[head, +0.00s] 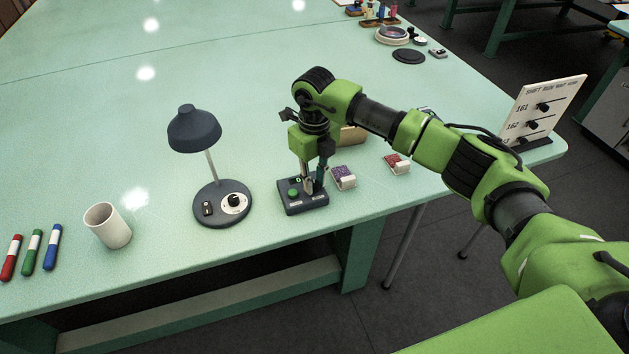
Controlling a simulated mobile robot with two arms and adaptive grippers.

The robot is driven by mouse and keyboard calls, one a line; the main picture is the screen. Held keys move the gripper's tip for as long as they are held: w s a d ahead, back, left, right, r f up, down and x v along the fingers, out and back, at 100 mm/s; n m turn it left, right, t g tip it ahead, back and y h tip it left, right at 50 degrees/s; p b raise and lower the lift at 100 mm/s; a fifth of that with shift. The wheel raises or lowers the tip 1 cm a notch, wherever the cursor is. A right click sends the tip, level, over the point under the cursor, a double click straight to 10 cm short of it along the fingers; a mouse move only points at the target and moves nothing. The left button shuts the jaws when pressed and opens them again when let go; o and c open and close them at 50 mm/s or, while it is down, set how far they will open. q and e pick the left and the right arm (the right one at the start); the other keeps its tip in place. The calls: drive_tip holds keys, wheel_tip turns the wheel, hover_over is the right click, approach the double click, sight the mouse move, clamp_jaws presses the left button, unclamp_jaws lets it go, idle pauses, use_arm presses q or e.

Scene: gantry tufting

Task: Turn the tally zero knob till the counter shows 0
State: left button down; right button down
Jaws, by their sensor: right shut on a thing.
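The tally counter (305,207) is a small dark box with a green button (293,193), standing near the front edge of the pale green table. My right gripper (313,188) points down onto the box, its fingers shut beside the green button. The tally zero knob is hidden between the fingers, which are closed on it as far as I can tell. A small display (298,180) shows behind the button, partly covered by the gripper; its digit is too small to read surely. My left gripper is out of view.
A dark desk lamp (222,205) stands close left of the counter. A white cup (107,226) and several markers (31,252) are farther left. Purple (344,177) and red (397,164) small packs lie to the right. A white board (545,108) stands at the right edge.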

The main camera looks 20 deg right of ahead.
drive_tip(key=m, duration=0.5)
idle(0.5)
drive_tip(key=c, duration=1.8)
unclamp_jaws()
drive_tip(key=shift+c, duration=0.2)
wheel_tip(320, 180, up, 12)
